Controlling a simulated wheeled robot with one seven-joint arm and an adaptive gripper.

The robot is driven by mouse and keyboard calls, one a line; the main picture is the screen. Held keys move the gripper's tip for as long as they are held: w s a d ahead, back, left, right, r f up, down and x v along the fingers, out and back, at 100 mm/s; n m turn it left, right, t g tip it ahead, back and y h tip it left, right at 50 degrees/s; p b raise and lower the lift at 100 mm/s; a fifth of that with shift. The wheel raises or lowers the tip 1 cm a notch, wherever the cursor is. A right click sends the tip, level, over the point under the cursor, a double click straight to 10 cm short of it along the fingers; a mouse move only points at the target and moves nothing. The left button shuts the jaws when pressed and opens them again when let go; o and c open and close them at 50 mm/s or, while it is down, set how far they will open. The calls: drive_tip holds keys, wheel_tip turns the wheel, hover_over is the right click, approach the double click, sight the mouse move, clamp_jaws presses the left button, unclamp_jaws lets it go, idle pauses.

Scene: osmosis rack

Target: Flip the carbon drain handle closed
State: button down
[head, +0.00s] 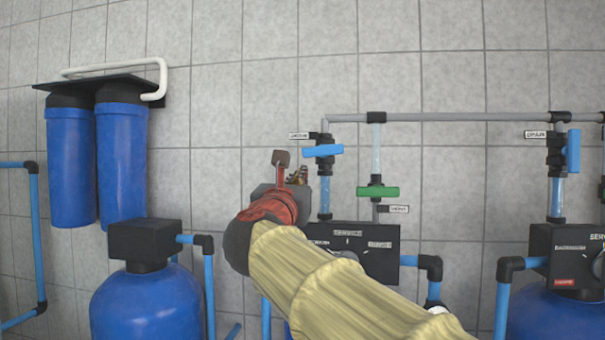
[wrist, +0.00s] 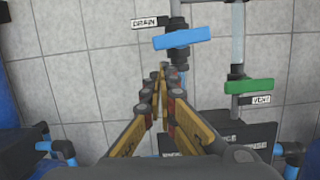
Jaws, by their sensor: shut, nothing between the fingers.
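A blue lever handle (head: 323,150) lies about horizontal across a vertical pipe, beside a small drain label (head: 299,136). The same handle shows in the wrist view (wrist: 182,38), next to its DRAIN label (wrist: 145,22). I cannot read which tank it is named for. My gripper (wrist: 160,72) is shut and empty, its fingertips just below and left of this handle in the wrist view, with no clear contact. In the head view my gripper (head: 298,174) is left of and slightly below the handle, partly hidden by my wrist.
A green vent handle (head: 377,192) lies crosswise to the right. Another blue drain handle (head: 573,150) stands upright at far right. Black control heads (head: 365,262) sit below. A grey pipe (head: 450,117) runs along the tiled wall. Blue filter housings (head: 121,160) hang left.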

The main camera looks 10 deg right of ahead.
drive_tip(key=v, duration=0.5)
drive_tip(key=shift+s+f, duration=0.1)
drive_tip(key=shift+s, duration=0.05)
